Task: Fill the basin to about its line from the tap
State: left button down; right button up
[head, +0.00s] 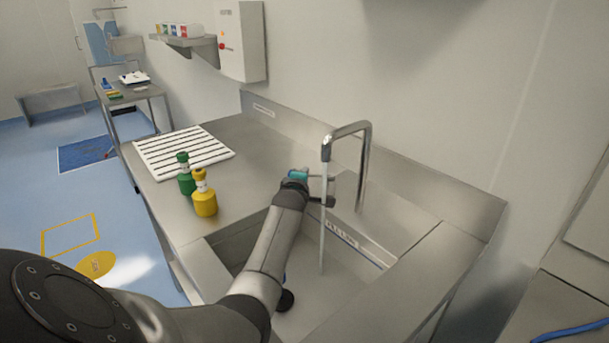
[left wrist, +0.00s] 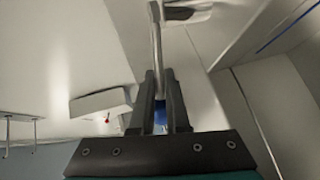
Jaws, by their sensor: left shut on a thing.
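The chrome tap (head: 366,165) arches over the steel basin (head: 395,232). A thin stream of water (head: 323,225) falls from its spout into the basin. A pale marked strip (head: 345,238) runs along the basin's back wall; I cannot read the water level against it. My left gripper (head: 331,190) is beside the tap, left of its upright, with its arm reaching across the basin. It is shut on the tap's handle, mostly hidden; a small blue part (left wrist: 160,118) shows between the fingers in the left wrist view. My right gripper is out of view.
A green bottle (head: 186,178) and a yellow bottle (head: 205,198) stand on the counter left of the basin, by a white slatted rack (head: 183,152). A wall box (head: 241,42) and shelf (head: 184,39) are behind. The counter between rack and tap is clear.

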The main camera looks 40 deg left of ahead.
pick_arm(q)
jog(key=c, duration=1.1)
grip_release()
jog(key=shift+f, duration=0.15)
jog(key=shift+o, duration=0.9)
jog(key=p+v, duration=0.4)
jog(key=v, duration=1.1)
jog(key=shift+s+d, duration=0.1)
